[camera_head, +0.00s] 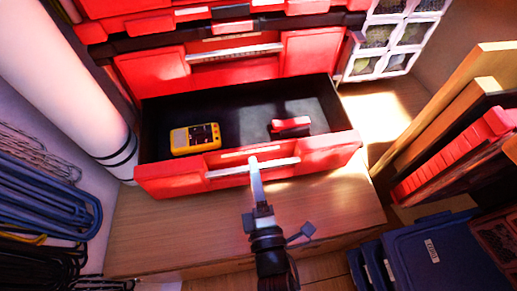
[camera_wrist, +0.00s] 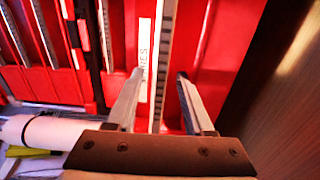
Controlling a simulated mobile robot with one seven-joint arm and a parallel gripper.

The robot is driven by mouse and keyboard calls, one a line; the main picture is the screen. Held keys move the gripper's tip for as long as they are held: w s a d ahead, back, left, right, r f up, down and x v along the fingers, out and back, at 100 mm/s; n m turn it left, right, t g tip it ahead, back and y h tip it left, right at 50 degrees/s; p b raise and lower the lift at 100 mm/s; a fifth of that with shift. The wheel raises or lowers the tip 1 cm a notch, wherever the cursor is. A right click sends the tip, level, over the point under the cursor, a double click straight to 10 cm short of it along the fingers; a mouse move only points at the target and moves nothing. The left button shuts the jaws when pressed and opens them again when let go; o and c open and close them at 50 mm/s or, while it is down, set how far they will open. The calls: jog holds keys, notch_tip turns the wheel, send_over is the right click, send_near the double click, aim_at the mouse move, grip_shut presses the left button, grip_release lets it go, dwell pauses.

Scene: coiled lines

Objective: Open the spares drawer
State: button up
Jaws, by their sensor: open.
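The red spares drawer (camera_head: 330,153) stands pulled out from the red cabinet in the head view, its dark inside showing. A yellow meter (camera_head: 195,138) lies inside at the left, and a red and black object (camera_head: 290,127) lies right of the middle. A pale bar handle (camera_head: 225,172) runs along the drawer front. My gripper (camera_head: 253,161) is at this handle. In the wrist view my gripper (camera_wrist: 160,75) is open, its fingers on either side of the handle bar (camera_wrist: 165,35). A white label (camera_wrist: 145,50), ending in "RES", is beside the bar. Contact cannot be told.
Another red drawer (camera_head: 235,60) above is shut. A white roll (camera_head: 65,70) stands at the left, above blue coiled lines (camera_head: 45,195). Boards and red cases (camera_head: 455,155) lean at the right. Blue bins (camera_head: 430,250) stand lower right.

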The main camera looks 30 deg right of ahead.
jog(key=p+v, duration=0.1)
jog(key=v, duration=1.1)
jog(key=shift+s, duration=0.4)
jog(key=shift+a, duration=0.1)
